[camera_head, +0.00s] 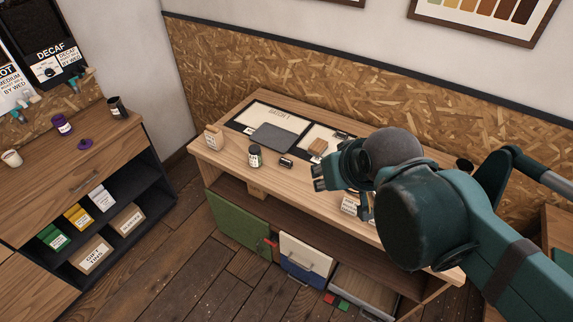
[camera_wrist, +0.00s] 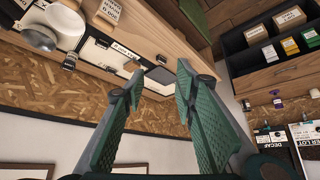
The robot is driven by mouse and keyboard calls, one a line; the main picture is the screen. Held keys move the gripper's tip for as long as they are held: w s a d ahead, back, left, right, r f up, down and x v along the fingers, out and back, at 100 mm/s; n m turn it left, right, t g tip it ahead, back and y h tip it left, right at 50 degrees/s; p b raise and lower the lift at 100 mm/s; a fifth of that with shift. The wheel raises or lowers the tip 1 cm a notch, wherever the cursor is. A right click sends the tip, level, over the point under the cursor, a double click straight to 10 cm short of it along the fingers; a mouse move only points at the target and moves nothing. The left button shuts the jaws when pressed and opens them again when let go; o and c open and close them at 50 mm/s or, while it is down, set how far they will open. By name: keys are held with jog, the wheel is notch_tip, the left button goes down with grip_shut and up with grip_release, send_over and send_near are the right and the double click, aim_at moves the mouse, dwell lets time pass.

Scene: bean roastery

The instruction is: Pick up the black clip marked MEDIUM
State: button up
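Another small dark object (camera_head: 341,135) lies farther back, partly cut off by my arm. In the wrist view, a small black object (camera_wrist: 70,61) sits near the bench's mat; I cannot read MEDIUM on it. My gripper (camera_wrist: 160,71) is open with nothing between its green fingers. In the head view it hangs over the bench, right of the black object and apart from it.
A grey pad (camera_head: 275,137), a wooden block (camera_head: 317,148) and a labelled wooden holder (camera_head: 213,137) are on the bench. Open drawers (camera_head: 305,264) stick out below.

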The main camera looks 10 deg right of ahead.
jog(key=shift+o, duration=0.4)
jog(key=shift+w, duration=0.1)
jog(key=n+g+b, duration=0.6)
jog(key=n+g, duration=0.1)
jog(key=n, duration=0.2)
send_over(286, 160)
jog(key=f, duration=2.7)
jog(key=shift+s+a+f, duration=0.1)
jog(key=shift+s+f, duration=0.1)
jog(key=shift+s, duration=0.05)
jog(key=shift+w+f, duration=0.15)
jog(key=shift+f, duration=0.3)
jog(key=shift+f, duration=0.1)
